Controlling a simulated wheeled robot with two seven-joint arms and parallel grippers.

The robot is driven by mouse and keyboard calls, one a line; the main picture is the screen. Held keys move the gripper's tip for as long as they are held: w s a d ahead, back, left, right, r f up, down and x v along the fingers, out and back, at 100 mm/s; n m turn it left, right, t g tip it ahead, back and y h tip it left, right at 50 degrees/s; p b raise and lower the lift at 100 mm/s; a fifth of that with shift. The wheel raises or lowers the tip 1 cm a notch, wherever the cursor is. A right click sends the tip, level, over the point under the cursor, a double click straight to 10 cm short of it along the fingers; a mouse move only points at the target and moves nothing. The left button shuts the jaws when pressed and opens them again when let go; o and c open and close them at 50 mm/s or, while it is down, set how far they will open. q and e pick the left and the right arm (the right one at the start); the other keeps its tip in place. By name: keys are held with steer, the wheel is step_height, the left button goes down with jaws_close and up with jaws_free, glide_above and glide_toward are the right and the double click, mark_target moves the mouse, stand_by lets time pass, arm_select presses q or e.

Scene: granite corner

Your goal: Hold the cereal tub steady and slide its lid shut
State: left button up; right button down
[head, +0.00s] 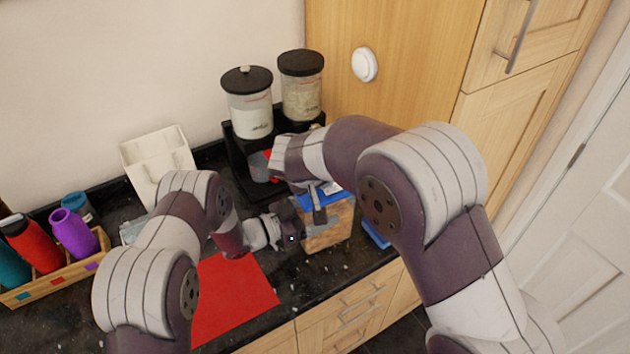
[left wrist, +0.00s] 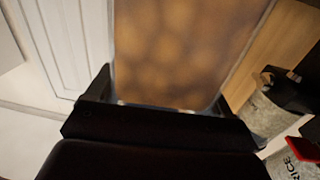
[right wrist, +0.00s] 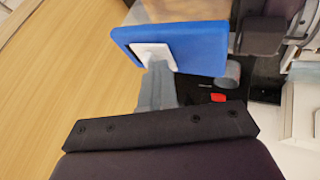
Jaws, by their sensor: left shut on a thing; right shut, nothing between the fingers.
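The cereal tub (head: 328,232), clear with brown cereal inside, stands upright near the counter's front edge; it fills the upper middle of the left wrist view (left wrist: 185,50). Its blue lid (head: 311,199) is at the tub's top, partly hidden by my right arm. The lid (right wrist: 205,48) shows a white tab (right wrist: 152,53) in the right wrist view. My left gripper (head: 292,232) is shut on the tub from the left side. My right gripper (head: 318,207) is shut and empty, its grey fingertips (right wrist: 158,72) close to the tab; whether they touch is unclear. How far the lid covers the opening is hidden.
A black stand (head: 243,160) with two dispensers is behind the tub. A red mat (head: 235,295) lies front left. A wooden crate of bottles (head: 60,275) and a white holder (head: 157,160) are at left. A blue object (head: 376,236) shows right of the tub.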

steer(key=shift+w+d, duration=0.3)
steer(key=shift+d, duration=0.3)
steer(key=shift+w+d, duration=0.3)
steer(key=shift+d, duration=0.25)
steer(key=v, duration=1)
arm_select(q)
steer(key=o, duration=1.3)
steer(key=shift+a, duration=0.1)
